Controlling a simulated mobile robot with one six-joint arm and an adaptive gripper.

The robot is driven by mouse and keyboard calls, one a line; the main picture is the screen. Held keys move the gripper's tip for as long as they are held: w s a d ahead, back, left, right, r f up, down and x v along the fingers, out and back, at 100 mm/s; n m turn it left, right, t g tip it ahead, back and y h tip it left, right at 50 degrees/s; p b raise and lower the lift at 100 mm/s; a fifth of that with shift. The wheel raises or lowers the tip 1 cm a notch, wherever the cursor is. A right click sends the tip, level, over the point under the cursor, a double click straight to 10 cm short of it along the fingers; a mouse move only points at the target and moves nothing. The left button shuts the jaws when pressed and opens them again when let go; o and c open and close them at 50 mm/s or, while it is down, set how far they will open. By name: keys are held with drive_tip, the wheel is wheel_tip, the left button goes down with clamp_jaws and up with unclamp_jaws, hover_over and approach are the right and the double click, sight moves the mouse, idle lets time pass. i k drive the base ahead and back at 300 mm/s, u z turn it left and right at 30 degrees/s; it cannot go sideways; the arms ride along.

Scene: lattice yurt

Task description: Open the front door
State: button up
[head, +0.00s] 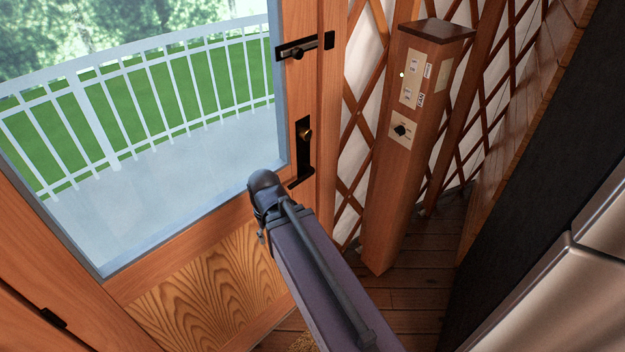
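The front door (212,252) is wooden, with a large glass pane and a grained lower panel. It looks shut against its frame at the right. A black handle plate (304,140) with a brass-coloured knob and a dark lever at its foot sits on the door's right stile. A dark slide bolt (297,48) is higher on the same stile and reaches toward a dark keeper (329,40) on the frame. My arm reaches up from the bottom, its dark rounded joint just below and left of the handle. My gripper is not visible, so its state is hidden.
A wooden post (401,170) with switches and a dial stands right of the door, before the lattice wall (360,95). A dark panel (545,170) and metallic surface (560,290) fill the right. A strip of plank floor (415,285) is bare. A white railing (130,90) shows outside.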

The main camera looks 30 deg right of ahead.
sight(206, 280)
drive_tip(key=z, duration=0.7)
drive_tip(key=k, duration=1.5)
drive_tip(key=u, duration=0.4)
drive_tip(key=i, duration=1)
drive_tip(key=u, duration=0.1)
